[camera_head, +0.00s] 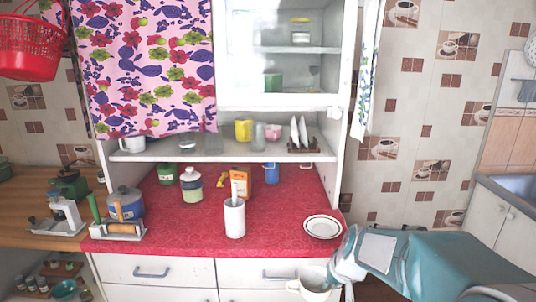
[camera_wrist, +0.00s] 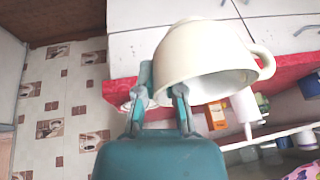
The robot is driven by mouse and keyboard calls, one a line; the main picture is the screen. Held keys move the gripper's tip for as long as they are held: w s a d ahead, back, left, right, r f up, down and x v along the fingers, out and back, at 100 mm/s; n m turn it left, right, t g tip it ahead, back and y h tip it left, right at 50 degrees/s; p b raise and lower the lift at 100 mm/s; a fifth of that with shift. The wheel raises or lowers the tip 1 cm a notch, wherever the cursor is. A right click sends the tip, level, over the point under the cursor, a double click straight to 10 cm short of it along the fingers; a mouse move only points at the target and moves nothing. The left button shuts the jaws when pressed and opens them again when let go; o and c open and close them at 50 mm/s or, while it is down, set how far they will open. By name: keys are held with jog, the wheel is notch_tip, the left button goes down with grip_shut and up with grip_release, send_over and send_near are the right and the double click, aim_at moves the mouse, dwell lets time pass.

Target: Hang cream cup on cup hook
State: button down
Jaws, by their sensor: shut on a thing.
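The cream cup (camera_head: 314,284) is at the bottom of the head view, in front of the drawers, with its opening up and its handle to the left. My gripper (camera_head: 334,275) is shut on the cup's right side. In the wrist view, which looks upside down, the cup (camera_wrist: 205,45) shows large, with its handle to the right. The gripper fingers (camera_wrist: 162,94) hold its wall near the rim. A blue cup (camera_head: 271,173) is just under the shelf. A small pale shape (camera_head: 306,165) under the shelf's right part may be the cup hook; it is too small to tell.
The red counter (camera_head: 280,215) has a white plate (camera_head: 322,226) at right, a paper roll (camera_head: 234,217), an orange box (camera_head: 241,181) and jars. The shelf (camera_head: 200,155) above carries cups and a plate rack (camera_head: 301,135). Cabinet walls bound the counter; its front middle is clear.

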jog(key=w+f, duration=0.6)
jog(key=f, duration=0.2)
jog(key=shift+d+f, duration=0.25)
jog(key=shift+d, duration=0.1)
